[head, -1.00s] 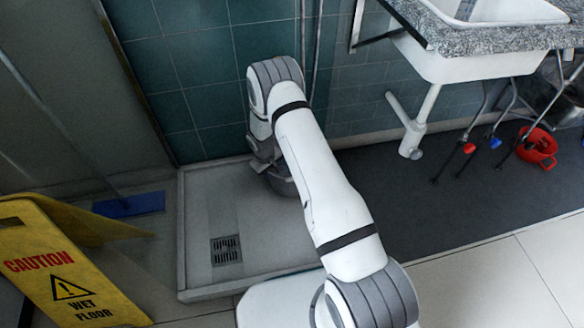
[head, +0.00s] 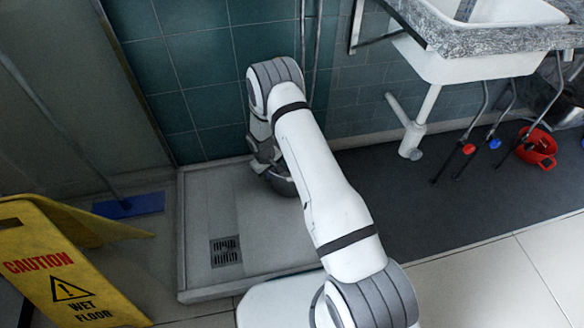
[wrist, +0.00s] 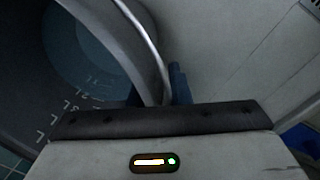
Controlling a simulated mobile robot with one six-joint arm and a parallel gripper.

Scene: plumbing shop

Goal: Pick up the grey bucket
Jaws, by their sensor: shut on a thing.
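The grey bucket (head: 284,186) stands on the shower tray, mostly hidden behind my arm in the head view. In the wrist view its inside (wrist: 85,65) fills the left, with white level marks on the wall. Its rim and a thin metal handle wire run down towards my gripper. My gripper (head: 263,167) is at the bucket's left upper side and is shut on its edge; it also shows in the wrist view (wrist: 168,92). The exact contact is hidden, and I cannot tell whether rim, handle or both are held.
The bucket is over the pale shower tray (head: 205,282) with a drain grate (head: 226,251). Tiled wall (head: 190,60) and pipes are close behind.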

